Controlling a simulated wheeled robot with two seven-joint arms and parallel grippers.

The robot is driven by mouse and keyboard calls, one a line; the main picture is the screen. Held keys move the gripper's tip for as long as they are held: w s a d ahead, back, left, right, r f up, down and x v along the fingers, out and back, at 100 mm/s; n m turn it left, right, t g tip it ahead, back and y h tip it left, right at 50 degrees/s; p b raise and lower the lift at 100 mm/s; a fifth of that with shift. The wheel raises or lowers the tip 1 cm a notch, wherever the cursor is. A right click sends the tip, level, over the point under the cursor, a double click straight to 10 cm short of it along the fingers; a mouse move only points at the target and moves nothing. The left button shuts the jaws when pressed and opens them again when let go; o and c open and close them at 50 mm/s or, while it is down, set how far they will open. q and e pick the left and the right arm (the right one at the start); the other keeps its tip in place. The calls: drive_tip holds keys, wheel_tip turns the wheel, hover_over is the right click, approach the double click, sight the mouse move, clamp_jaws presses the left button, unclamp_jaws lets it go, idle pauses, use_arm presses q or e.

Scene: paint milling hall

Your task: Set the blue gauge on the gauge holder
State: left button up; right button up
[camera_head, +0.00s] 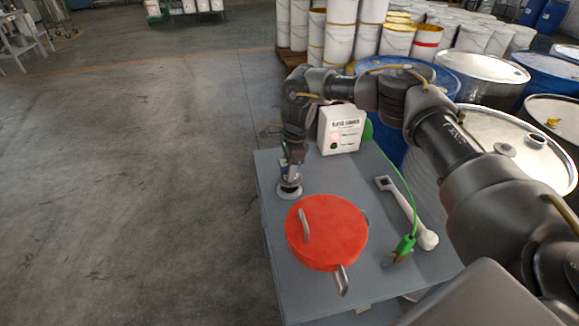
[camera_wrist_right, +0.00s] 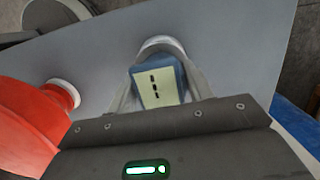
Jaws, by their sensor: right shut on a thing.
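My right gripper (camera_head: 289,176) points down at the far left part of the grey table and is shut on the blue gauge. In the right wrist view the blue gauge (camera_wrist_right: 170,77), with a cream face and black marks, sits between the fingers. A pale round piece (camera_wrist_right: 162,43), apparently the gauge holder, shows just beyond it. In the head view a grey round base (camera_head: 289,190) lies directly below the gripper. The gripper hides most of the gauge there, and I cannot tell whether gauge and holder touch. My left gripper is not in view.
A red round lid (camera_head: 335,238) with metal handles lies close to the gripper on the grey table (camera_head: 265,165). A white box (camera_head: 341,130) with a lamp stands behind. Drums crowd behind; floor at left is clear.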

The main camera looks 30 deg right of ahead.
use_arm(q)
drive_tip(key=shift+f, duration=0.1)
use_arm(e)
drive_tip(key=shift+f, duration=0.15)
use_arm(q)
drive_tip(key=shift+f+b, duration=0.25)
drive_tip(key=shift+b, duration=0.1)
use_arm(e)
drive_tip(key=shift+f, duration=0.45)
use_arm(q)
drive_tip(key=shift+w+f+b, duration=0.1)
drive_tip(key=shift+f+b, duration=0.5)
drive_tip(key=shift+b, duration=0.05)
use_arm(e)
drive_tip(key=shift+f, duration=1.05)
drive_tip(key=o, duration=1.4)
drive_tip(key=r, duration=0.3)
drive_tip(key=d+r+b, duration=0.1)
drive_tip(key=r, duration=0.5)
drive_tip(key=shift+s+d+r+b, duration=0.15)
drive_tip(key=shift+r+b, duration=0.15)
drive_tip(key=shift+r, duration=0.05)
drive_tip(key=shift+d+r, duration=0.1)
drive_tip(key=shift+r, duration=0.4)
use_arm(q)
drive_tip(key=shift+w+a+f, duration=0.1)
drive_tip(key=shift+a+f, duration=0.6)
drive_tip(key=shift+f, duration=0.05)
